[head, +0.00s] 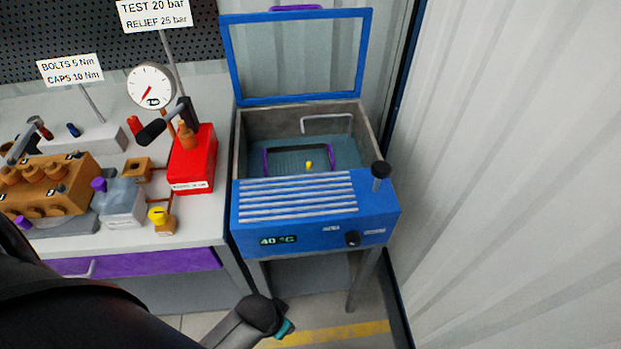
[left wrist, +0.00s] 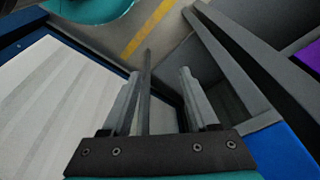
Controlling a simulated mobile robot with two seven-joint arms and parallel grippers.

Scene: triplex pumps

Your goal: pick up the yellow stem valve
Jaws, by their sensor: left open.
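A small yellow piece (head: 309,165) shows inside the blue bath (head: 315,215), near a purple-handled basket (head: 266,160). It is too small for me to make out its shape. Another yellow-topped part (head: 158,215) with a brass body stands at the front edge of the bench; I cannot tell which of the two is the stem valve. My left gripper (left wrist: 160,78) is open and empty in the left wrist view, low over the floor beside grey legs. Neither yellow part shows in that view. My right gripper is out of view.
The bath's framed lid (head: 366,55) is raised. The bench (head: 200,222) at left holds a brass pump (head: 50,188), a red test unit (head: 194,160) and a gauge (head: 151,86). A corrugated wall (head: 500,170) closes the right side.

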